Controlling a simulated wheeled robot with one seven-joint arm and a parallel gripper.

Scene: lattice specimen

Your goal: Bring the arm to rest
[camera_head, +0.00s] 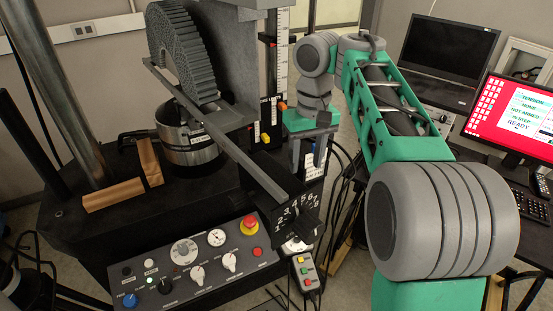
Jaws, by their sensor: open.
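My arm rises from the lower right, bends near the top middle, and its wrist hangs down between the test machine and the monitors. My gripper (312,150) is at the lower end of the wrist, beside the machine's right side. It is small and partly lost against the dark parts behind it. It is open, and I see nothing held in it. The test machine (70,215) stands at the left with a control panel (200,262) at its front. A grey ribbed arch (182,55) stands above a metal cylinder (188,135) on it.
A long grey bar (225,140) slants across the machine towards a numbered dial (296,212). Wooden blocks (113,195) lie on its black top. A button box (304,272) and loose cables are near the arm. A dark monitor (450,60) and a red-screened monitor (520,115) stand at right.

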